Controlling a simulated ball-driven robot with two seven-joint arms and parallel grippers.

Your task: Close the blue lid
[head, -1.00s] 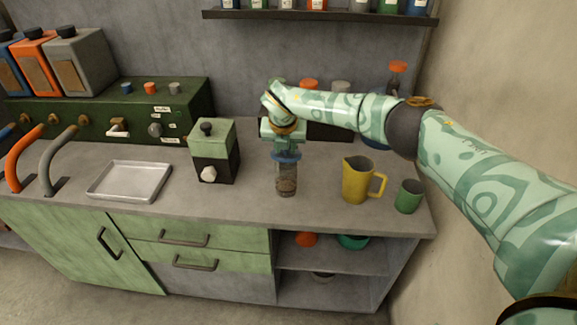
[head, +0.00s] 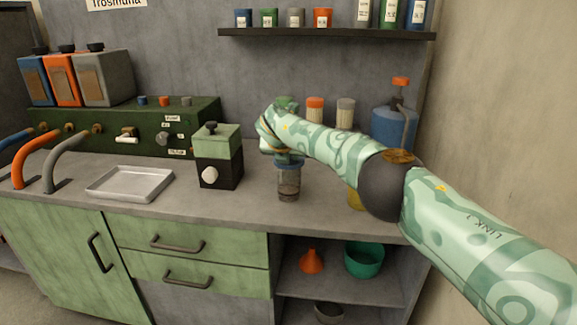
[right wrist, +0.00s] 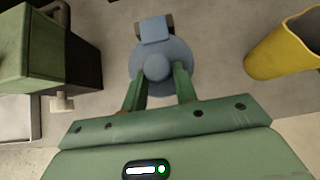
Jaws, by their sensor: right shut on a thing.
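The blue lid (head: 290,163) sits at the top of a clear jar (head: 288,186) with brown contents, standing on the counter. In the right wrist view the lid (right wrist: 145,78) is a round disc with a central knob and a square hinge block at its far edge. It looks about level over the jar mouth; whether it is fully seated I cannot tell. My right gripper (head: 284,155) is directly above the jar. In the wrist view my right gripper (right wrist: 158,74) has its fingers on either side of the knob, shut on the lid. My left gripper is not in view.
A green and black box with a white knob (head: 210,175) stands left of the jar. A yellow jug (right wrist: 285,50) stands to the right, mostly behind my arm in the head view. A metal tray (head: 130,196) lies further left. The counter's front edge is close to the jar.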

